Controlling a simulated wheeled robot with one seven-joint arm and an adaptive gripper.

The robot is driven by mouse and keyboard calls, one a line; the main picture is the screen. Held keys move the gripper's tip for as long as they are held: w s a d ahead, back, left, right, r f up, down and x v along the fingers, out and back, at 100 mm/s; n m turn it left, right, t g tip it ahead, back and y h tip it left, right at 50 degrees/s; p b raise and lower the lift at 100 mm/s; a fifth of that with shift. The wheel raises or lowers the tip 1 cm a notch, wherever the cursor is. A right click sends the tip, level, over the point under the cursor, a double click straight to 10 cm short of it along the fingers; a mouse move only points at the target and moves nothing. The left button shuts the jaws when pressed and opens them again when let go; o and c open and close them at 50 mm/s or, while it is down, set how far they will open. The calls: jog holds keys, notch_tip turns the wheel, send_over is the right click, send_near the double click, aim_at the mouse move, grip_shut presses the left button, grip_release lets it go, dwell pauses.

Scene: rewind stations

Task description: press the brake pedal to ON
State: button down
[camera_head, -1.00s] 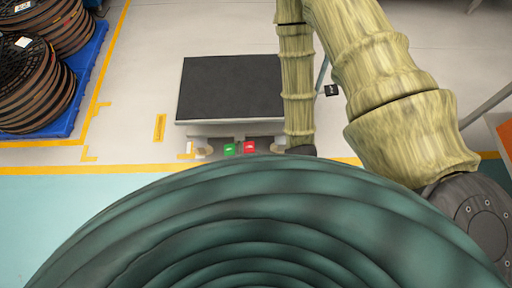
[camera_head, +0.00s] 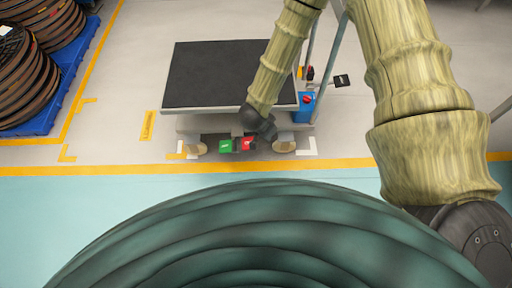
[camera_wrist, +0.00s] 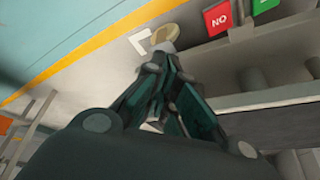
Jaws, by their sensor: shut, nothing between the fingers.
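A cart with a black flat top (camera_head: 215,75) stands on the grey floor. Low on its near side are a green pedal (camera_head: 225,146) and a red pedal (camera_head: 248,143). In the wrist view the red pedal (camera_wrist: 217,18) bears white lettering that reads ON turned upside down; the green pedal (camera_wrist: 263,5) is cut by the top edge. My gripper (camera_head: 269,132) is at the cart's near edge, just right of and above the red pedal in the head picture. In the wrist view my gripper (camera_wrist: 165,48) is shut and empty, with its tips left of the red pedal. Contact is not visible.
A caster (camera_head: 284,146) sits right of the pedals. A blue box with a red button (camera_head: 305,105) is on the cart's right side, near a handle post. Cable reels (camera_head: 30,85) stand on a blue pallet at left. A large green ribbed shape fills the bottom.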

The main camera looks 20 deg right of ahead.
jog(key=w+a+f+m+g+b, duration=0.1)
jog(key=w+a+f+m+b, duration=0.1)
jog(key=b, duration=0.7)
jog(key=w+a+f+m+g+y+b, duration=0.1)
jog(key=w+a+f+m+g+b, duration=0.1)
jog(key=w+m+b, duration=0.5)
notch_tip(320, 180, down, 2)
jog(key=shift+w+a+f+b, duration=0.1)
jog(key=shift+w+a+b, duration=0.35)
jog(key=shift+w+b, duration=0.5)
jog(key=shift+s, duration=0.1)
jog(key=shift+f, duration=0.1)
jog(key=b+x, duration=0.7)
jog(key=x, duration=0.6)
jog(key=shift+s+f+b, duration=0.25)
jog(key=shift+f+b, duration=0.15)
jog(key=shift+f, duration=0.05)
jog(key=shift+p, duration=0.4)
